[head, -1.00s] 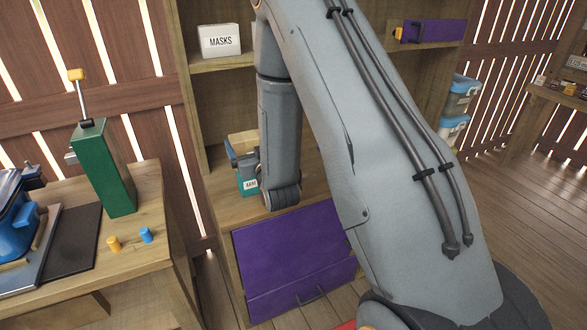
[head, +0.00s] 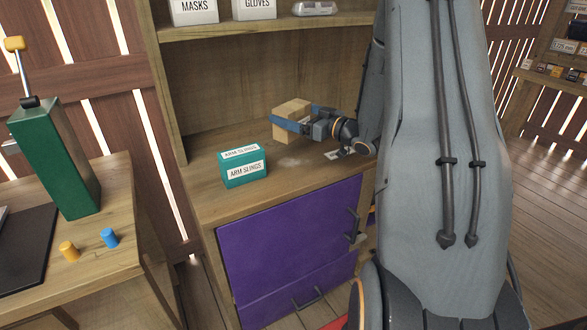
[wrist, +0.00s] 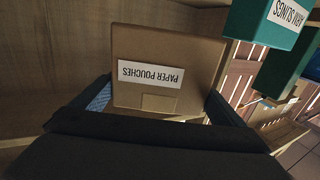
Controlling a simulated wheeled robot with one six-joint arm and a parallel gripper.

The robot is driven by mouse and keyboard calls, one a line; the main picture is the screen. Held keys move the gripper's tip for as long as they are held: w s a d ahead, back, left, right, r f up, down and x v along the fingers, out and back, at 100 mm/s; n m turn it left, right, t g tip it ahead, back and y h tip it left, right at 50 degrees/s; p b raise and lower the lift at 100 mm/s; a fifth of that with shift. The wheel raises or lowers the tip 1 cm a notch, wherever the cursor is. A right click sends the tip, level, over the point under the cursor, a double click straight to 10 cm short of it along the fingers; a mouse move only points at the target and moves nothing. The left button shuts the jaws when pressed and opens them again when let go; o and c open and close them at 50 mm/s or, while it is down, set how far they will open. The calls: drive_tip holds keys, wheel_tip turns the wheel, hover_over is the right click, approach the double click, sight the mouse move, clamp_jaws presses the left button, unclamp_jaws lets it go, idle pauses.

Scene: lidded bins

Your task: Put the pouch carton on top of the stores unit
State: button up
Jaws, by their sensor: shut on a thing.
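The pouch carton (head: 293,108) is a tan box, and its label reads "PAPER POUCHES" upside down in the wrist view (wrist: 195,50). My gripper (head: 296,122) is shut on it, with a finger on either side of the carton in the wrist view. The stores unit (head: 200,195) is a wooden cabinet with a worktop, purple fronts below and a shelf above. The carton is over the worktop, right of and behind a teal "ARM SLINGS" box. I cannot tell whether its underside touches the wood.
The teal "ARM SLINGS" box (head: 244,168) stands near the worktop's front left. "MASKS" (head: 195,10) and "GLOVES" (head: 254,8) boxes sit on the shelf above. A side table (head: 125,190) at left holds a green block (head: 60,160). The worktop's back left is bare.

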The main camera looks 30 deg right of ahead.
drive_tip(key=shift+s+d+f, duration=0.15)
drive_tip(key=shift+d+f, duration=0.05)
drive_tip(key=shift+f, duration=0.3)
wheel_tip(320, 180, down, 9)
drive_tip(key=shift+f+p, duration=0.1)
drive_tip(key=shift+p, duration=0.35)
drive_tip(key=shift+f, duration=0.15)
drive_tip(key=o, duration=0.9)
